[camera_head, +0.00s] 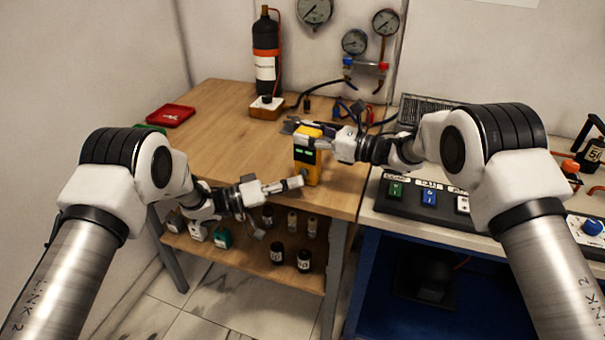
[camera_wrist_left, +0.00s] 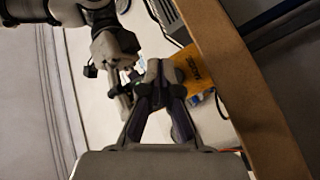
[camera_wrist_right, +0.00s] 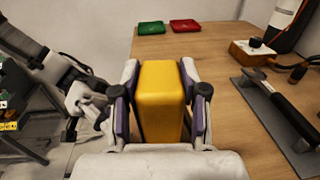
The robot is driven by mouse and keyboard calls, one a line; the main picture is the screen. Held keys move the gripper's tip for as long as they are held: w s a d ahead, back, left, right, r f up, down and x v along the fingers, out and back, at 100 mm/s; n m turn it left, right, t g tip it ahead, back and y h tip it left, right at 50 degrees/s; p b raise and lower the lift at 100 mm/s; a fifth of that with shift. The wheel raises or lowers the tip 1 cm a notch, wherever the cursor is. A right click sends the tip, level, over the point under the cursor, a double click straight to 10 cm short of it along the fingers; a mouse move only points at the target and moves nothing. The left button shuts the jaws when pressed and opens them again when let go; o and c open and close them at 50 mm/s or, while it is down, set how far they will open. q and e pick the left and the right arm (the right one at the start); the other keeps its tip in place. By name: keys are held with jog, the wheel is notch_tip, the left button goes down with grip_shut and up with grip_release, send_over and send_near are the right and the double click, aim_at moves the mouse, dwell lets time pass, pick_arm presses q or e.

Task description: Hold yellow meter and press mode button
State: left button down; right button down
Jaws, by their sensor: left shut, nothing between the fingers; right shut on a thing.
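My right gripper (camera_head: 318,142) is shut on the meter's upper part; in the right wrist view the yellow body (camera_wrist_right: 160,95) sits between both finger pads. My left gripper (camera_head: 300,181) is shut and empty, its tips at the lower front of the meter, touching or very close. In the left wrist view the shut fingers (camera_wrist_left: 160,72) are beside the yellow body (camera_wrist_left: 196,72). The mode button is not distinguishable; the left fingertips cover that lower face.
A red tray (camera_head: 171,116) lies at the table's back left, a green tray (camera_wrist_right: 151,28) beside it. A black cylinder (camera_head: 266,60) stands at the back. A panel with colored buttons (camera_head: 430,198) is at right. Bottles (camera_head: 304,259) stand on the shelf below. The table's left part is clear.

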pick_arm(q)
jog(key=s, duration=0.1)
jog(key=s+a, duration=0.1)
jog(key=s, duration=0.1)
jog(key=s+a, duration=0.1)
jog(key=shift+s, duration=0.3)
dwell(0.4)
pick_arm(e)
jog(key=c, duration=0.5)
grip_release()
jog(key=shift+c, duration=0.2)
